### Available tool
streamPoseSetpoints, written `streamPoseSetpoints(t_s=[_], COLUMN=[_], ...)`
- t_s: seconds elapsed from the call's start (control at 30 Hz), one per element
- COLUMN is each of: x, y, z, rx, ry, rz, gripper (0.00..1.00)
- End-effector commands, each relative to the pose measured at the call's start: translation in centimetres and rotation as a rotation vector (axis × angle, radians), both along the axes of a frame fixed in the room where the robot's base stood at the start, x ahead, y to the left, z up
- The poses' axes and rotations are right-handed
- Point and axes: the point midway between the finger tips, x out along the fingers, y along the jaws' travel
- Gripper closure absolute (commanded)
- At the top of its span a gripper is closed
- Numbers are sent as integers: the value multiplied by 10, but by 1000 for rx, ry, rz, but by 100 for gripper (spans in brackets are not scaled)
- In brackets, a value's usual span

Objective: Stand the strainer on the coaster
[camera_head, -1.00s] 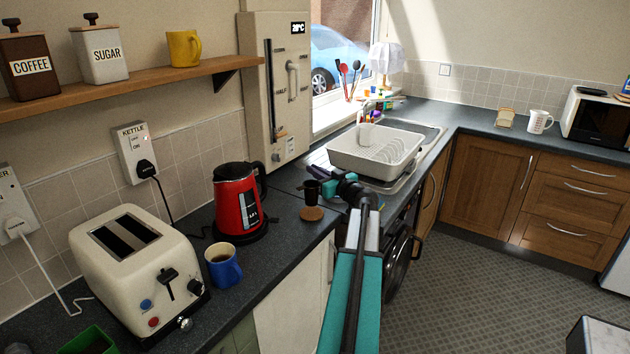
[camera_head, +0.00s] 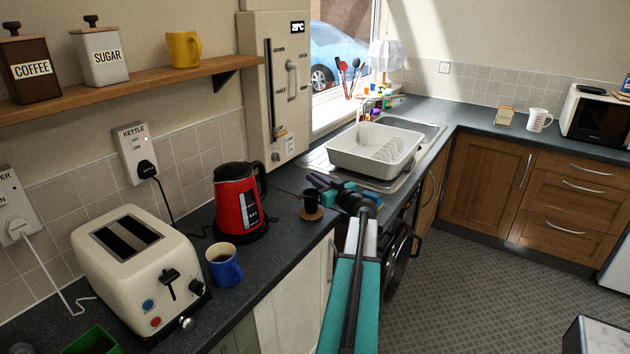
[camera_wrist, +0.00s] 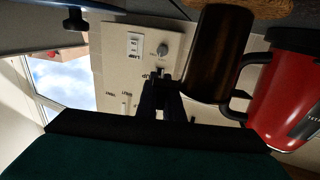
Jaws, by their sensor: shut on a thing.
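The strainer (camera_head: 311,204) is a small dark cup shape, upright over the round cork coaster (camera_head: 313,216) on the counter by the red kettle. In the wrist view the strainer (camera_wrist: 218,55) is a dark brown cylinder, its base end close to the coaster (camera_wrist: 255,9). I cannot tell for sure whether its base touches the coaster. My gripper (camera_head: 328,192) is just right of the strainer. In the wrist view my gripper (camera_wrist: 166,88) is shut at the strainer's side, likely on its handle; the exact grip is hidden in shadow.
The red kettle (camera_head: 238,202) stands close to the left of the strainer. A blue mug (camera_head: 223,266) and toaster (camera_head: 138,270) are further left.

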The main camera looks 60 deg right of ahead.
Motion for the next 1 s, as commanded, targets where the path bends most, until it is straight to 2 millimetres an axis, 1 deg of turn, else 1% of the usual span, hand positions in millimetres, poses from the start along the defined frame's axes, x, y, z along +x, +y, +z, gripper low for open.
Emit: streamPoseSetpoints(t_s=[0.17, 0.2, 0.3, 0.63, 0.87, 1.0], x=[0, 0, 0, 0, 0, -14], y=[0, 0, 0, 0, 0, 6], z=[-3, -2, -2, -1, 3, -1], rx=[0, 0, 0, 0, 1, -1], ry=[0, 0, 0, 0, 0, 0], rz=[0, 0, 0, 0, 0, -1], gripper=[100, 90, 74, 74, 74, 74])
